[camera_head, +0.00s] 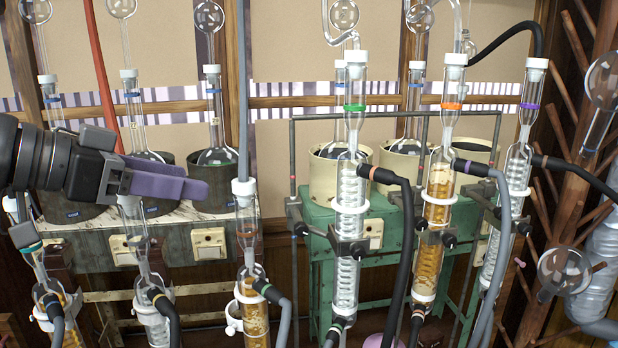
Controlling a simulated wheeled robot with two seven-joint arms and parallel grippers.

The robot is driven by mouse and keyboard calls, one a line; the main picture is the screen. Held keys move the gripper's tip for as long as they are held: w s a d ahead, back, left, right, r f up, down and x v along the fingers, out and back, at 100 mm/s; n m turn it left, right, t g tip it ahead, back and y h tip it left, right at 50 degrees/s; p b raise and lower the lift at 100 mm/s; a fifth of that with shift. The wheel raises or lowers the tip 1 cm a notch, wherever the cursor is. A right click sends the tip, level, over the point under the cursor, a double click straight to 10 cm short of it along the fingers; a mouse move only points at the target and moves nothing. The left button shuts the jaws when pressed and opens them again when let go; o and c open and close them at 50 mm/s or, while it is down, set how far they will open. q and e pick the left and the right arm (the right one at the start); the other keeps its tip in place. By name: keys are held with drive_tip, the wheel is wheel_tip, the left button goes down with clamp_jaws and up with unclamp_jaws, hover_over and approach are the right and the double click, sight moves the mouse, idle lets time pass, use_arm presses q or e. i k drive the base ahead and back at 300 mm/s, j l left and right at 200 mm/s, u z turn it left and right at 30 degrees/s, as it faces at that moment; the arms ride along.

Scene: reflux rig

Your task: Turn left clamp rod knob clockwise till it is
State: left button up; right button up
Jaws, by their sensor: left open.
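My left gripper (196,181), with purple fingers, reaches in from the left edge at mid height. Its fingers point right, and nothing shows between them. A dark boss with small knobs (297,215) sits on the left upright rod of the metal frame, right of and slightly below the fingertips, with a clear gap. A clamp rod runs from it to a dark clamp (352,248) around the left glass condenser (349,205) with the green ring. Which small part is the left clamp rod knob, and how far it is turned, I cannot tell. My right gripper is out of view.
A green stand (318,215) carries cream heating mantles. More glassware stands below the gripper, including a condenser with amber liquid (252,290). A wooden peg rack is at far right.

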sight(300, 229)
drive_tip(key=k, duration=0.95)
